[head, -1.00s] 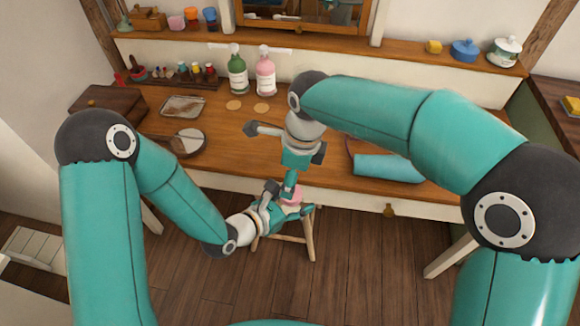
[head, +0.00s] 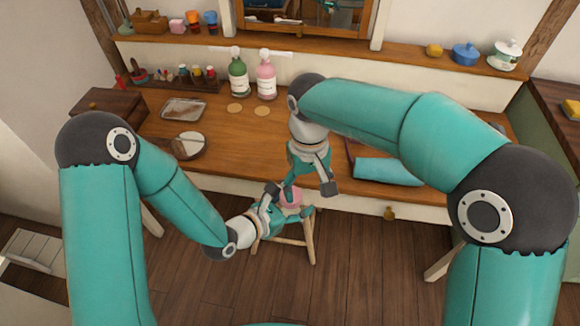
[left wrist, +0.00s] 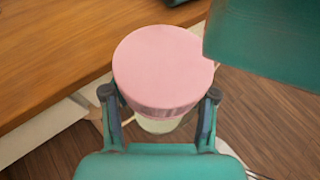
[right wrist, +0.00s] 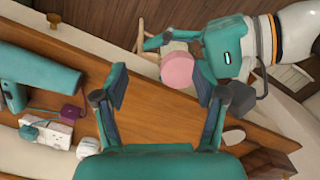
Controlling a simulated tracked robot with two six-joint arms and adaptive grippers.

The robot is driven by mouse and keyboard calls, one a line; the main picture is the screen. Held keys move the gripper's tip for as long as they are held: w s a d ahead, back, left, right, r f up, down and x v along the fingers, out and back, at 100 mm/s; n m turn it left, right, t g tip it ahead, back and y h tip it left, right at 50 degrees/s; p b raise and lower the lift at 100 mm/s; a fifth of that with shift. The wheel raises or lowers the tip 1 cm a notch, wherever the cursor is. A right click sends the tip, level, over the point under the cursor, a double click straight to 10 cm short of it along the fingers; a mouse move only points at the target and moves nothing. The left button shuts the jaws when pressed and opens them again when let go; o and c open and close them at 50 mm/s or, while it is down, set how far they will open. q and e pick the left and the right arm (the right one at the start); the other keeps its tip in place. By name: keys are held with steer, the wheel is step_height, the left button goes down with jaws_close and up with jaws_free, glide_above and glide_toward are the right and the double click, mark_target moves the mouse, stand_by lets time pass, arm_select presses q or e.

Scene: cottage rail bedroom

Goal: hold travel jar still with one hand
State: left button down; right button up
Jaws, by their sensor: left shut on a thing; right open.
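The travel jar has a wide pink lid and a pale body. In the head view its lid (head: 291,197) shows low in front of the table edge, partly covered by my grippers. In the left wrist view the lid (left wrist: 162,68) is large, with the pale body (left wrist: 160,126) below it. My left gripper (left wrist: 160,118) is shut on the body under the lid; it shows at the jar's left in the head view (head: 272,207). My right gripper (right wrist: 160,92) is open and empty. It hangs near the jar, whose lid (right wrist: 178,70) shows beyond its fingertips.
A wooden stool (head: 308,238) stands below the jar. A teal hair dryer (head: 388,171) lies on the wooden table (head: 270,140). A green bottle (head: 238,76) and a pink bottle (head: 265,77) stand at the back.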

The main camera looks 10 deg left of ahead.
mark_target(291, 206)
steer(key=n, duration=0.6)
steer(key=a+r+n, duration=0.1)
steer(key=n, duration=0.6)
steer(key=r+n, duration=0.1)
steer(key=n, duration=0.5)
steer(key=shift+w+a+r+n, duration=0.1)
steer(key=shift+w+a+n, duration=0.15)
steer(key=shift+w+n, duration=0.05)
steer(key=n, duration=0.2)
steer(key=a+r+n, duration=0.1)
steer(key=n, duration=0.1)
steer(key=a+n, duration=0.1)
steer(key=n, duration=0.1)
steer(key=shift+w+r+t, duration=0.25)
steer(key=shift+r+t, duration=0.1)
steer(key=shift+t, duration=0.05)
steer(key=shift+f, duration=4)
